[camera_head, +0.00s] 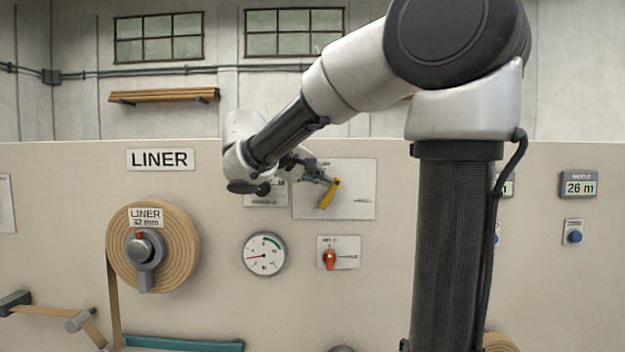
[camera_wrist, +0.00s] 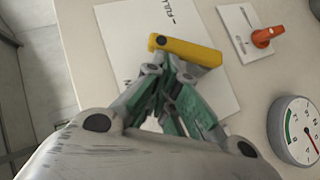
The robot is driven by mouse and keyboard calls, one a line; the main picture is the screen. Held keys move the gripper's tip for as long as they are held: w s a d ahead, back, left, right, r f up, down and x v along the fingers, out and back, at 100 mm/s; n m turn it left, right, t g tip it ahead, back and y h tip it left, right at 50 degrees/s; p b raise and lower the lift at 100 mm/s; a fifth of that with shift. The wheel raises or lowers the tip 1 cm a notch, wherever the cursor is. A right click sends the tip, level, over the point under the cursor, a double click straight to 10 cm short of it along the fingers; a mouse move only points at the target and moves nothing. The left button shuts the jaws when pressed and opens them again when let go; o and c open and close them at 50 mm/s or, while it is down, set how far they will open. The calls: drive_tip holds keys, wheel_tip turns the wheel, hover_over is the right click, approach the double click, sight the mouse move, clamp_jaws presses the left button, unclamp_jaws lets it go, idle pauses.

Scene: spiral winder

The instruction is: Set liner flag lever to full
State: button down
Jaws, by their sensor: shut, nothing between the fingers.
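The yellow lever (camera_head: 329,193) is on a white plate (camera_head: 355,175) on the panel, its handle slanting down and to the left from its upper end. In the wrist view the lever (camera_wrist: 190,51) lies across the plate (camera_wrist: 115,30), with a dark pivot at its left end. Lettering that looks like "FULL" is above it there; other lettering is partly hidden. My gripper (camera_head: 319,178) is shut and empty at the lever's left side. In the wrist view my fingertips (camera_wrist: 172,72) are right against or just short of the lever; I cannot tell if they touch.
An orange knob (camera_head: 329,259) on a small plate is below the lever plate. A round gauge (camera_head: 265,254) is at lower left, and the liner roll (camera_head: 184,250) is farther left. Another small plate (camera_head: 258,200) is partly hidden behind my wrist.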

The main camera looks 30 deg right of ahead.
drive_tip(key=d+m+y, duration=0.1)
drive_tip(key=s+d+t+y, duration=0.1)
drive_tip(key=shift+s+r+m+y, duration=0.1)
drive_tip(key=shift+s+m+y, duration=0.2)
drive_tip(key=shift+m, duration=0.1)
drive_tip(key=shift+s+d+f+m+t+y, duration=0.2)
drive_tip(key=shift+d+m+y, duration=0.1)
drive_tip(key=shift+d+y, duration=0.15)
drive_tip(key=shift+s+d+f+m+t+y, duration=0.1)
drive_tip(key=shift+s+d+m+t+y, duration=0.15)
drive_tip(key=shift+y, duration=0.2)
drive_tip(key=d+m+y, duration=0.1)
drive_tip(key=s+f+t+y, duration=0.1)
drive_tip(key=shift+d+f+m+y, duration=0.15)
drive_tip(key=shift+d+m+y, duration=0.15)
drive_tip(key=shift+d+m, duration=0.05)
drive_tip(key=shift+s+d+f+t, duration=0.1)
drive_tip(key=shift+d+f+t, duration=0.1)
drive_tip(key=shift+f+t, duration=0.1)
drive_tip(key=shift+f, duration=0.1)
drive_tip(key=shift+d, duration=0.1)
drive_tip(key=shift+r, duration=0.45)
wheel_tip(320, 180, up, 3)
drive_tip(key=shift+r, duration=0.1)
drive_tip(key=v, duration=1)
drive_tip(key=shift+s+d, duration=0.2)
drive_tip(key=shift+d, duration=0.05)
